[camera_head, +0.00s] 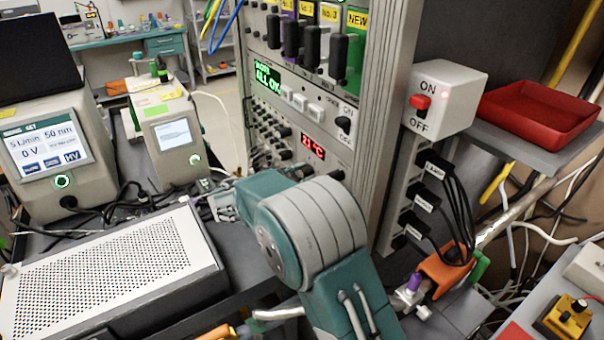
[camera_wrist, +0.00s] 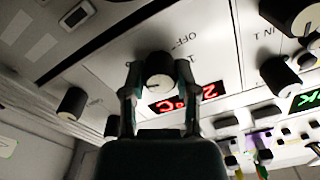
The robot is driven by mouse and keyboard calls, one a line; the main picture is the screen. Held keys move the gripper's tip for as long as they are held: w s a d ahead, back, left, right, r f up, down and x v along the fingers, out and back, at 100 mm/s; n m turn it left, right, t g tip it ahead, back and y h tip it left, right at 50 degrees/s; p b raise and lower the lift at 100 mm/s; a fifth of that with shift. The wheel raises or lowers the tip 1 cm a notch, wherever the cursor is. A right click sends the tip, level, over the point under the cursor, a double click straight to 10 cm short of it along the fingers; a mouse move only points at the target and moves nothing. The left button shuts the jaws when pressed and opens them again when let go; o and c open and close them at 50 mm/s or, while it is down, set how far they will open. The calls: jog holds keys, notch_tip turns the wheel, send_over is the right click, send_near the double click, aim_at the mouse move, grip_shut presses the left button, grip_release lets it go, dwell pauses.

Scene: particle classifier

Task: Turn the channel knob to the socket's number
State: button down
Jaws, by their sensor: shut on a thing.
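In the wrist view, a round black knob with a pale face and a dark pointer line (camera_wrist: 159,62) sits on the light panel beside an OFF mark and a red lit temperature display (camera_wrist: 187,97). My gripper (camera_wrist: 158,76) has one finger on each side of this knob and is shut on it. In the head view my arm hides the gripper and the held knob. The red display (camera_head: 313,147) shows there on the rack, with rows of small dark knobs (camera_head: 268,128) to its left. I cannot tell which knob is the channel knob, nor read the socket's number.
More knobs stand close by in the wrist view, one at left (camera_wrist: 71,104) and one at right (camera_wrist: 279,76). In the head view, a grey ON/OFF box (camera_head: 449,92) and a red tray (camera_head: 540,112) are right of the rack. A perforated metal case (camera_head: 110,265) lies at left.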

jog(key=shift+f+m, duration=0.45)
jog(key=shift+m, duration=0.05)
jog(key=shift+c, duration=1.8)
grip_release()
jog(key=shift+w, duration=0.1)
jog(key=shift+r, duration=0.2)
jog(key=v, duration=1.2)
jog(key=shift+a, duration=0.1)
